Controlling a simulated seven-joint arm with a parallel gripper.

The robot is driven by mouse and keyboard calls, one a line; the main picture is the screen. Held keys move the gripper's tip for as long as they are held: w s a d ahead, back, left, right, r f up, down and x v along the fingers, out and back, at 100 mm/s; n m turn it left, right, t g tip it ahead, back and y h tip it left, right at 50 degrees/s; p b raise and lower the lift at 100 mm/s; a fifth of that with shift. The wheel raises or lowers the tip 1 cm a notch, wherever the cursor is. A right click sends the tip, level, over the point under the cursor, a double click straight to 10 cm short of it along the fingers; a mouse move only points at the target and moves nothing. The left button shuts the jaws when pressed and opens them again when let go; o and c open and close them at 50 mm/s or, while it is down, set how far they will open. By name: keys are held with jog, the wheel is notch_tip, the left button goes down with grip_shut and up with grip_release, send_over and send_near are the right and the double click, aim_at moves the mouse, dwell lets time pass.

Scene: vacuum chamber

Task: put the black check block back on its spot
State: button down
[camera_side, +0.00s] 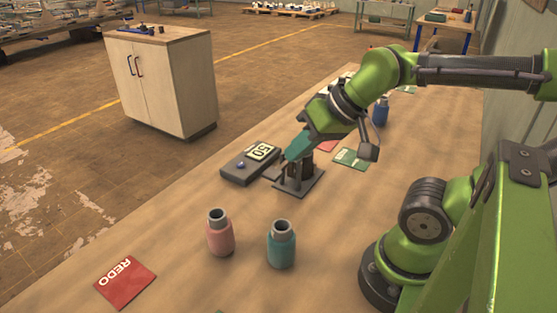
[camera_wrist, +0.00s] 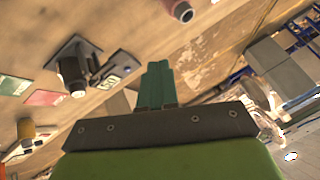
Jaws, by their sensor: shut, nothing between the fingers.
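My gripper (camera_side: 286,160) is shut and empty, its teal fingers pointing down and left in the side view. In the wrist view the closed fingers (camera_wrist: 157,82) stand together with nothing between them. A dark upright piece (camera_wrist: 71,70) stands on a dark square plate (camera_side: 301,188); the plate also shows in the wrist view (camera_wrist: 73,46). In the side view the piece is partly behind my fingers. I cannot tell whether it is the black check block. Beside the plate lies a dark flat device (camera_side: 236,172) with a "50" label. No marked spot for the block is clearly identifiable.
A pink bottle (camera_side: 220,237) and a teal bottle (camera_side: 281,249) stand at the front. A red REDO card (camera_side: 125,284) lies front left. A green card (camera_side: 351,158) and a blue bottle (camera_side: 380,112) are further back. The table between REDO card and device is clear.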

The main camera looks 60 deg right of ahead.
jog(key=c, duration=1.8)
grip_release()
jog(key=shift+c, duration=0.2)
